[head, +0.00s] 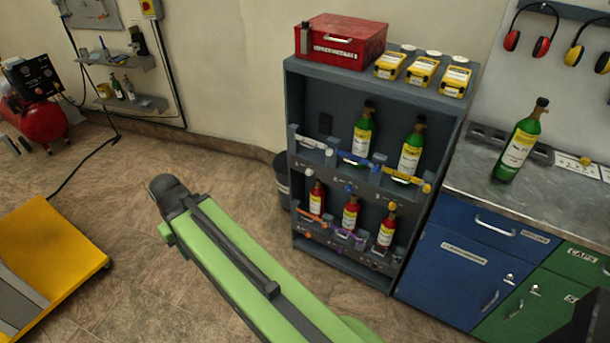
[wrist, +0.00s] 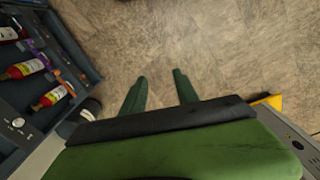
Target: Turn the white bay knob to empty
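The grey rack (head: 294,110) stands right of centre in the head view. Its upper left bay has a white bar (head: 312,143) and holds no bottle. A small white knob (head: 309,172) sits on the strip below that bay; its pointer setting is too small to read. Blue (head: 349,188) and yellow (head: 392,205) knobs sit on the same strip. My gripper (wrist: 160,88) shows in the wrist view with two green fingers apart, nothing between them, over bare floor. The rack is at the left of that view, apart from the fingers.
Two green bottles and several red ones (head: 351,213) stand in the rack. A red case (head: 345,40) and yellow boxes are on top. The workbench (head: 470,180) adjoins the rack's right side. A dark bin (head: 281,175) stands left of it.

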